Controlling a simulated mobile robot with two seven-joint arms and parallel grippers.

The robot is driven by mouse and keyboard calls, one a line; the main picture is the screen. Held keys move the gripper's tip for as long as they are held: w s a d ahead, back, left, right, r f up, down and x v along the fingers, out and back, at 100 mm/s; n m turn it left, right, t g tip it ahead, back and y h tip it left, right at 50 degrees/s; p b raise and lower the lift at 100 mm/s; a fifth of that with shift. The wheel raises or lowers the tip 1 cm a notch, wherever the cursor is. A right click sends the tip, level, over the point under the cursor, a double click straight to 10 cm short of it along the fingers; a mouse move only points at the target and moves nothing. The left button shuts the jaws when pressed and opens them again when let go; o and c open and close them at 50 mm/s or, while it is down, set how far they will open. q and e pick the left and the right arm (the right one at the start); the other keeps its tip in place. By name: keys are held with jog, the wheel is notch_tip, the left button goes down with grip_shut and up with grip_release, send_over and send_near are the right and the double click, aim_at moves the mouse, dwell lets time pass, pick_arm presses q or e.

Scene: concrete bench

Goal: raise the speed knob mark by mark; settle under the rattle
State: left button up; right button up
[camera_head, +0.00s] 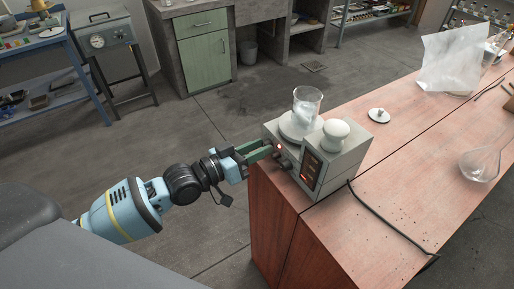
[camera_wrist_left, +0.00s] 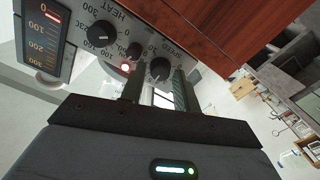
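The grey stirrer hotplate (camera_head: 345,165) stands at the near left corner of the wooden bench, with a glass beaker (camera_head: 307,103) of pale contents on its plate. In the left wrist view, the black speed knob (camera_wrist_left: 160,69) sits on the front panel under the label SPEED; its exact setting is too small to read. The heat knob (camera_wrist_left: 100,34) is to its left. My left gripper (camera_head: 269,148) is at the panel. Its fingers are apart, with the speed knob between their tips; contact cannot be told. My right gripper is out of view.
A white rounded knob-like top (camera_head: 336,131) sits on the hotplate. A black cable (camera_head: 385,222) trails across the bench. A glass flask (camera_head: 480,166) lies at the right.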

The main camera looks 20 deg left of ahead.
pick_arm(q)
grip_shut()
jog(key=m, duration=0.3)
jog(key=shift+r+p, duration=0.1)
jog(key=shift+p, duration=0.3)
jog(key=shift+m, duration=1)
grip_release()
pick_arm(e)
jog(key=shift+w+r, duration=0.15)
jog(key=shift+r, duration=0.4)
pick_arm(q)
jog(key=shift+s, duration=0.1)
